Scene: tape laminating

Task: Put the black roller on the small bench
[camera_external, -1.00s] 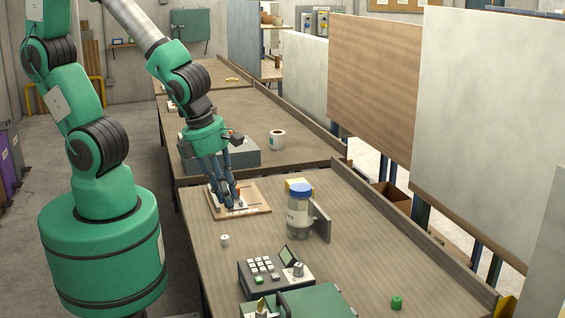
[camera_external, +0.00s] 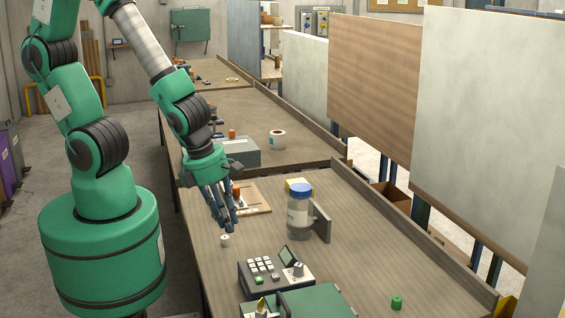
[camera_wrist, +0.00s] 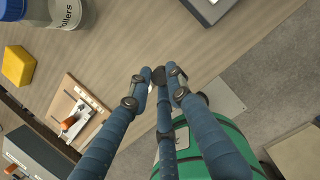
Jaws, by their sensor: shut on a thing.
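My gripper (camera_external: 227,226) is low over the near table. Its three blue fingers are closed together. In the wrist view a small dark round piece, which looks like the black roller (camera_wrist: 158,75), sits between the fingertips (camera_wrist: 155,82); the fingers cover part of it. A small white cylinder (camera_external: 225,240) is just below the fingertips in the external view; whether they touch it I cannot tell. A wooden board (camera_external: 259,206) with an orange-handled tool (camera_external: 236,190) lies behind the gripper. It also shows in the wrist view (camera_wrist: 95,129). Which surface is the small bench is unclear.
A keypad device (camera_external: 262,276) is in front. A grey box (camera_external: 243,152) is farther back.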

